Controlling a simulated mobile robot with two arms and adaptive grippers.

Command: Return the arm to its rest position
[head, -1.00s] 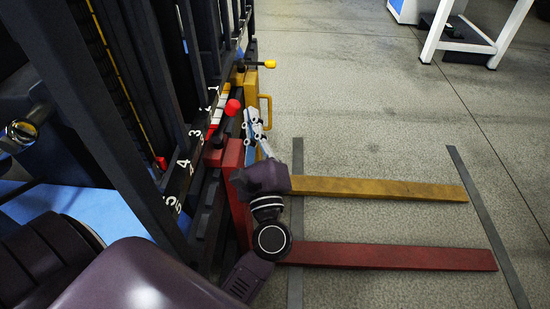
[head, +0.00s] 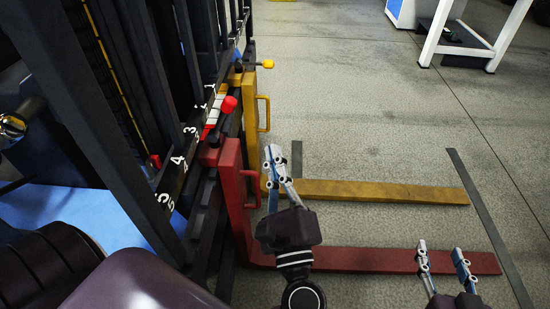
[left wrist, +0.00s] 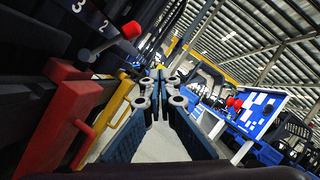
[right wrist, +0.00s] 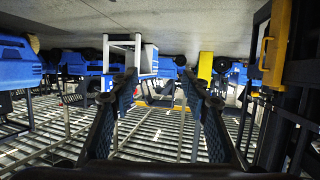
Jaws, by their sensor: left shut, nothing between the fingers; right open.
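My left gripper (head: 273,153) is shut and empty in the head view. It hovers to the right of the red fork's upright (head: 232,185) and handle, apart from them in the left wrist view (left wrist: 160,85). My right gripper (head: 440,248) is open and empty at the lower right, in front of the red fork's long tine (head: 375,261). Its two fingers stand apart in the right wrist view (right wrist: 165,90). The yellow fork (head: 370,192) lies beyond the red one. A red-knobbed lever (head: 228,104) and a yellow-knobbed lever (head: 267,64) top the forks.
The dark mast frame (head: 110,110) with a numbered rail (head: 178,163) stands close on the left. Grey strips (head: 485,215) lie on the floor by the fork tips. A white-legged table (head: 470,45) stands at the far right. The floor between is clear.

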